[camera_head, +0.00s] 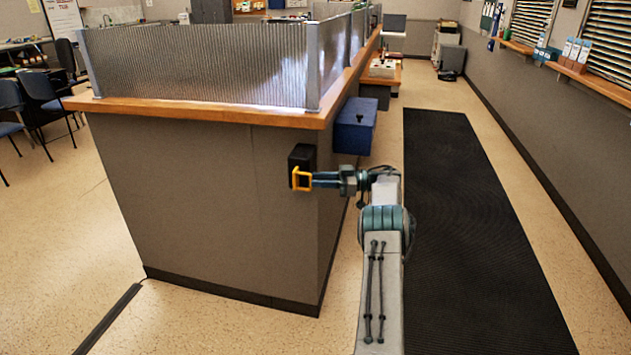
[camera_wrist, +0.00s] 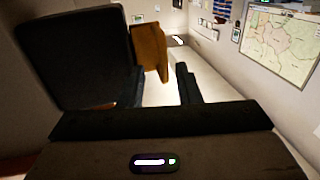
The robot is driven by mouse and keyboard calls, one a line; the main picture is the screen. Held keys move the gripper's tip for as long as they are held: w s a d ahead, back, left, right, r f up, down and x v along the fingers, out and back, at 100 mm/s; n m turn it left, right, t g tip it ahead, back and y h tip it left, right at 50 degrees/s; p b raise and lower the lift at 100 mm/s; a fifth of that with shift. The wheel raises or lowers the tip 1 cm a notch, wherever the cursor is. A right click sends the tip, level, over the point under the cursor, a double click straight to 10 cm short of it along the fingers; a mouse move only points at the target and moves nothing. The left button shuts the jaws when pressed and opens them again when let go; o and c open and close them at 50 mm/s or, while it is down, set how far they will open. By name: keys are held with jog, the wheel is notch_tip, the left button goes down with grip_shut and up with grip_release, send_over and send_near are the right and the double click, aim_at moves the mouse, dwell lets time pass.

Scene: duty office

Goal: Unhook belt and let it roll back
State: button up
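A black belt housing (camera_head: 302,156) is fixed to the grey end wall of the counter, below the wooden top. A yellow belt end (camera_head: 296,180), shaped like an open frame, is at the front of the housing. No stretched belt shows. In the wrist view the housing (camera_wrist: 75,55) fills the upper left and the yellow end (camera_wrist: 150,52) juts from beside it. My gripper (camera_head: 314,180) reaches in from the right, close to the yellow end. In the wrist view my gripper (camera_wrist: 160,88) has its fingers apart with a bright gap between; the left finger is partly hidden.
The wooden counter top (camera_head: 200,110) carries a ribbed glass screen (camera_head: 200,65). A blue box (camera_head: 355,126) is fixed to the counter's side behind my arm. A black floor mat (camera_head: 460,220) runs along the clear aisle on the right.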

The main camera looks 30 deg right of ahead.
jog(key=v, duration=0.6)
dwell(0.4)
